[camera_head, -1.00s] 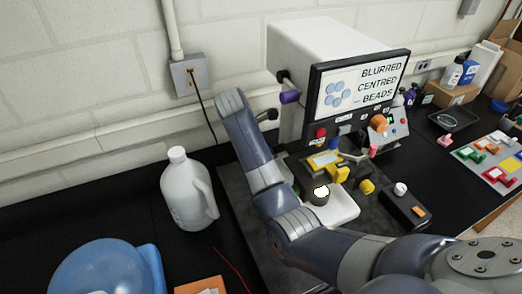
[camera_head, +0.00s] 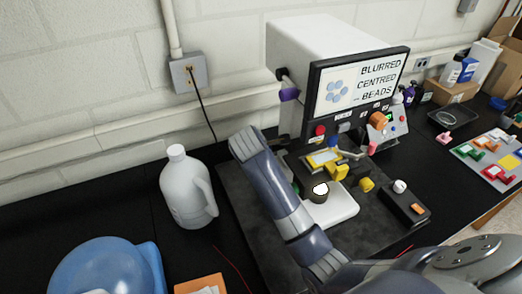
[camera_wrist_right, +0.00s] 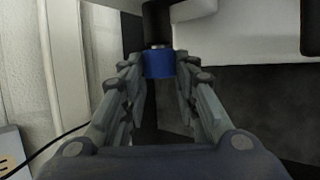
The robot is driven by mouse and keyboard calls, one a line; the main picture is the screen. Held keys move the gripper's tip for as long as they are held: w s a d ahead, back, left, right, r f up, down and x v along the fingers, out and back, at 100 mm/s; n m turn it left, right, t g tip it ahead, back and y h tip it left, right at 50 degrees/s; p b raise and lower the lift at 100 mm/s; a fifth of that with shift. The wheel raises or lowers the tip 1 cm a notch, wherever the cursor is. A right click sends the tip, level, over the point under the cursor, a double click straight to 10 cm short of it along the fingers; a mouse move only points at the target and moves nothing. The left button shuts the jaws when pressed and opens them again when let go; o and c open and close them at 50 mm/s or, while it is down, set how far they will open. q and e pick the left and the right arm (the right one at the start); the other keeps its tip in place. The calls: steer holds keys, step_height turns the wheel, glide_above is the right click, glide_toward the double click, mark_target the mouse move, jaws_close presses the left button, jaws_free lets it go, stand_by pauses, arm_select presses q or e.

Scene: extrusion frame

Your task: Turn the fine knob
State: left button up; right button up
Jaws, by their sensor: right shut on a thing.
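A short blue knob (camera_wrist_right: 160,63) on a black shaft (camera_wrist_right: 157,22) shows in the right wrist view. My right gripper (camera_wrist_right: 159,78) has a finger on each side of it and is shut on the knob. In the head view my right arm reaches over the dark base plate, its wrist left of the white instrument (camera_head: 310,45); the fingertips are not clearly visible there. A purple knob (camera_head: 289,95) sits on the instrument's left side. I cannot tell whether it is the same knob. My left gripper is not in view.
A white jug (camera_head: 187,190) stands left of my arm, with a blue rounded object (camera_head: 100,270) in front. A screen (camera_head: 358,82) and several small controls are to the right. A cable (camera_head: 203,112) hangs from the wall outlet (camera_head: 188,74).

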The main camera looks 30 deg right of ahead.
steer(key=o, duration=1.1)
steer(key=shift+c, duration=0.2)
steer(key=shift+r, duration=0.1)
steer(key=v, duration=1.2)
